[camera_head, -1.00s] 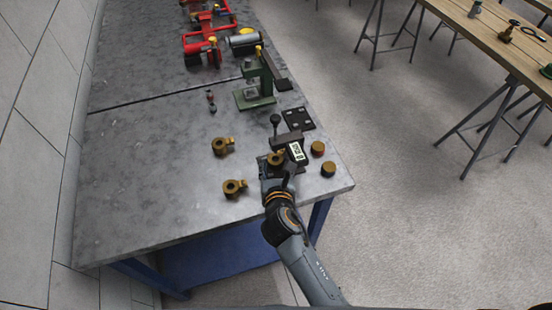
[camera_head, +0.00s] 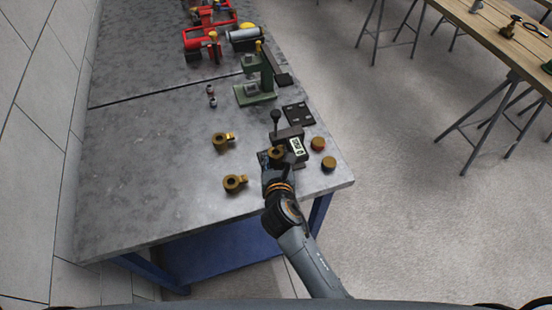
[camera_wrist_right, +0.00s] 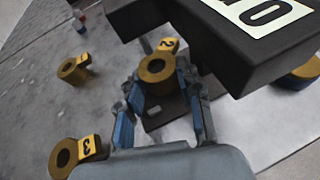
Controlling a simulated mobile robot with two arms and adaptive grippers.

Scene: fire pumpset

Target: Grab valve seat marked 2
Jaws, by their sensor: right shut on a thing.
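The brass valve seat marked 2 (camera_wrist_right: 157,68) is a ring with a yellow numbered tab. In the wrist view it sits between the two blue-padded fingers of my right gripper (camera_wrist_right: 160,110), which is shut on it. In the head view this valve seat (camera_head: 277,153) is at the tip of my right gripper (camera_head: 276,163), beside the black device with a white label, and partly hidden. A valve seat marked 3 (camera_wrist_right: 72,155) is in the lower left of the wrist view. The valve seat marked 1 (camera_wrist_right: 75,67) is further left. My left gripper is not in view.
The black device with a white label (camera_head: 294,146) stands very close to the right gripper. Two brass caps (camera_head: 318,144) lie right of it. A green press (camera_head: 256,85) and red equipment (camera_head: 210,42) stand further back. The table's left part (camera_head: 150,170) is clear.

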